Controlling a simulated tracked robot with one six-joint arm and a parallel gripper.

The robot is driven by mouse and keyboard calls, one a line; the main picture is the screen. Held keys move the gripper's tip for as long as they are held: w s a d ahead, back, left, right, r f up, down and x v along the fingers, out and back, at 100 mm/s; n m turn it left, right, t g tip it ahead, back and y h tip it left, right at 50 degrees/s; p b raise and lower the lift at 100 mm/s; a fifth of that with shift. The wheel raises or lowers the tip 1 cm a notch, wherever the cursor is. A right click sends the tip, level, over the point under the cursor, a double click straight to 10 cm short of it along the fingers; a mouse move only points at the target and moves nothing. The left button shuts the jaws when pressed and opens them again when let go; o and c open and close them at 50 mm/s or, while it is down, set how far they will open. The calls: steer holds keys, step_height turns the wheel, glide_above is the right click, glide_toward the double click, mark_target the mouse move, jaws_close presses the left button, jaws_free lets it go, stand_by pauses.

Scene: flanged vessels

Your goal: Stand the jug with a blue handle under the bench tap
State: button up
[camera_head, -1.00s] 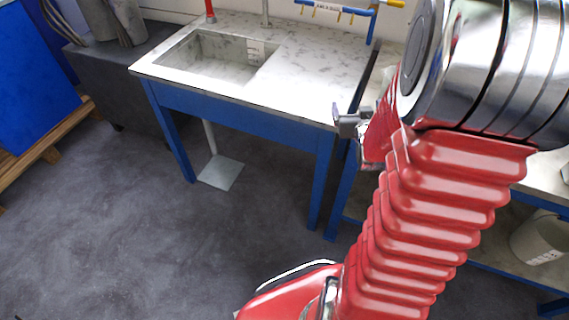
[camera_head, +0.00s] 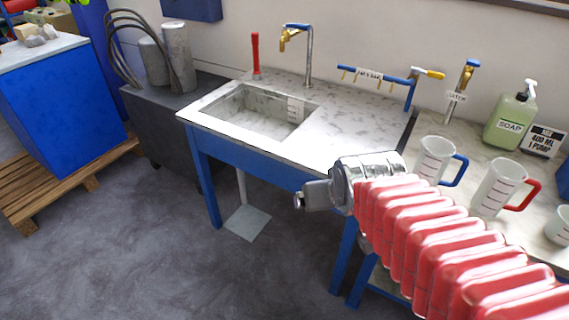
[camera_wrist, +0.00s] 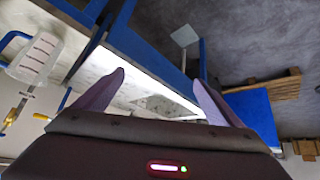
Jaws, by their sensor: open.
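The jug with a blue handle (camera_head: 434,158) is white with measuring marks. It stands upright on the right-hand bench, its handle pointing right. A jug with a blue handle also shows at the left of the wrist view (camera_wrist: 36,58). A tap with a blue top and a small label (camera_head: 459,88) rises at the back of that bench, behind the jug. Another tap, blue and brass (camera_head: 297,40), stands over the sink. My gripper (camera_head: 312,196) is left of the jug, by the sink bench's front edge. In the wrist view its fingers (camera_wrist: 160,92) are apart and empty.
A red-handled jug (camera_head: 498,187) stands right of the blue-handled one, with a small white cup (camera_head: 559,224) beyond. A soap bottle (camera_head: 511,118) and sign (camera_head: 541,141) are behind. A blue rail with hooks (camera_head: 372,77) stands beside the sink (camera_head: 255,112).

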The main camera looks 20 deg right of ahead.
steer(key=s+a+r+n+g+y, duration=0.1)
steer(key=s+a, duration=0.4)
steer(key=s, duration=0.3)
steer(key=shift+a+r+g, duration=0.3)
steer(key=shift+a+g, duration=0.1)
steer(key=shift+o, duration=0.2)
steer(key=shift+s, duration=0.1)
